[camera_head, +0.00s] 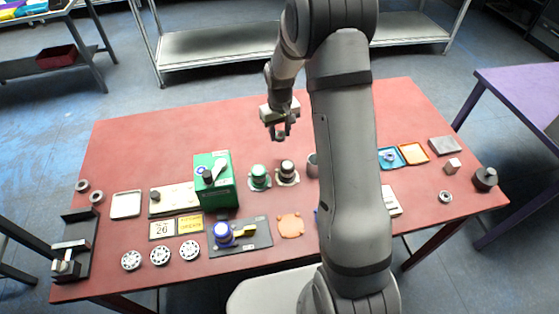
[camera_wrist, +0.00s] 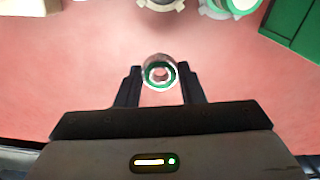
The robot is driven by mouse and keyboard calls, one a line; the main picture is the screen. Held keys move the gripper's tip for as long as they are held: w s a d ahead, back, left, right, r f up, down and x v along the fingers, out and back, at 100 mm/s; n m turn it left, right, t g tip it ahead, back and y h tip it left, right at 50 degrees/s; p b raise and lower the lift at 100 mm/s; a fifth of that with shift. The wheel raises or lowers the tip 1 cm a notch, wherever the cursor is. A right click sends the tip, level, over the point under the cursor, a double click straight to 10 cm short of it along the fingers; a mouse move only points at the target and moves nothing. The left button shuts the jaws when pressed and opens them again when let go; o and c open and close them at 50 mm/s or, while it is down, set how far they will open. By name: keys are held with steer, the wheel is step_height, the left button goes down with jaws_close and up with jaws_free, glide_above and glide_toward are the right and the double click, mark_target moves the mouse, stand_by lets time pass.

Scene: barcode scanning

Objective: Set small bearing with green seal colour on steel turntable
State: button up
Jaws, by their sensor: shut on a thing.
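My gripper (camera_head: 279,129) hangs over the back middle of the red table and is shut on a small bearing. In the wrist view the bearing (camera_wrist: 149,73) is a silver ring with a green seal, held between the two fingertips (camera_wrist: 161,88). Two round stands sit side by side in front of the gripper in the head view. One has a green ring (camera_head: 260,178). The other, with a dark top and pale base (camera_head: 287,174), looks like the steel turntable, but I cannot be sure. Their edges show at the top of the wrist view.
A green box (camera_head: 221,190) stands left of the stands. A dark plate with a blue-topped device (camera_head: 223,233) and several bearings (camera_head: 160,254) lie at the front left. Blue (camera_head: 391,159) and orange (camera_head: 414,153) trays lie right of my arm. The table's back left is clear.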

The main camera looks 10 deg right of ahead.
mark_target(280, 157)
step_height(280, 157, down, 9)
steer(key=shift+p, duration=1)
steer(key=shift+f, duration=0.1)
steer(key=shift+f, duration=0.1)
steer(key=shift+f+b, duration=0.15)
steer(key=shift+b, duration=0.15)
steer(key=o, duration=1)
